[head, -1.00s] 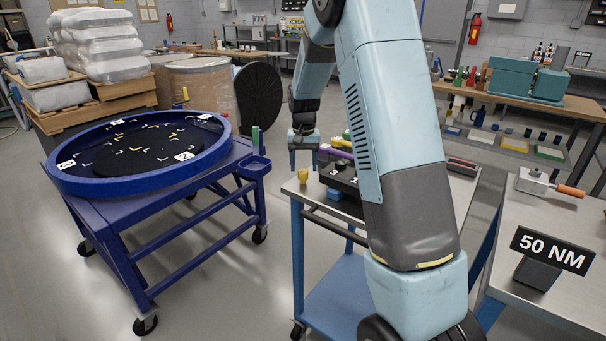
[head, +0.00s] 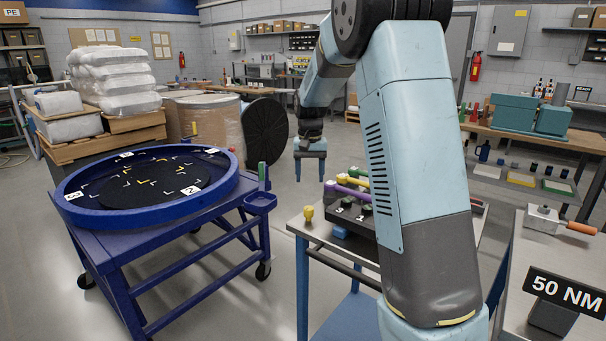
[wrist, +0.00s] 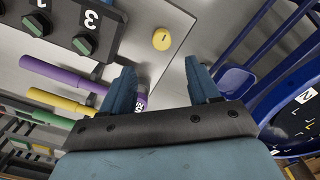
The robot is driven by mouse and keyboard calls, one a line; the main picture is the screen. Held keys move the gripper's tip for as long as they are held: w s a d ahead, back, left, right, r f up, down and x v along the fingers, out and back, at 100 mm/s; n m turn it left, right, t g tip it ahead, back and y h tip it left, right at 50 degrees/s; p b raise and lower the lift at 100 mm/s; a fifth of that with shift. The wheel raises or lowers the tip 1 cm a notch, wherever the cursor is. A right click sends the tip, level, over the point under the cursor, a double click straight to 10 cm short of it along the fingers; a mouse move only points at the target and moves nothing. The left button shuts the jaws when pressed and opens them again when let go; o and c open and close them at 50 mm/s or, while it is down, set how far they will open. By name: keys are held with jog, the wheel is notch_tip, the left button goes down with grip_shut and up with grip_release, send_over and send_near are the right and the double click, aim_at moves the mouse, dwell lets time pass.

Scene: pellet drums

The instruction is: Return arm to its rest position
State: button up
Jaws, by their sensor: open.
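My gripper (head: 311,172) hangs fingers down in the head view, in the gap between the blue round-topped cart and the steel-topped cart. Its two fingers (wrist: 160,85) are apart in the wrist view with nothing between them. The wrist view looks past them at a yellow knob (wrist: 162,39), a purple-handled tool (wrist: 65,76) and a dark numbered block (wrist: 70,20). One finger overlaps the end of the purple tool in that view; I see no grip on it. My arm rises from the lower right of the head view and bends over to the gripper.
The blue cart (head: 215,188) with its round rimmed tray stands left. The steel-topped cart (head: 318,229) carries the dark block (head: 352,215), coloured handles and yellow knob (head: 309,213). A bench with a 50 NM sign (head: 567,291) is at right. Open floor lies between the carts.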

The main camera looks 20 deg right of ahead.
jog(key=s+r+n+t, duration=0.1)
jog(key=s+r, duration=0.3)
jog(key=s, duration=0.5)
jog(key=s+a+r+t, duration=0.15)
jog(key=s+r, duration=0.25)
jog(key=s, duration=0.5)
jog(key=s+d+r+n+t, duration=0.1)
jog(key=s+r+t, duration=0.1)
jog(key=s+r, duration=0.45)
jog(key=s+a+f+n+t, duration=0.1)
jog(key=s+f, duration=0.3)
jog(key=s, duration=0.8)
jog(key=shift+s, duration=0.2)
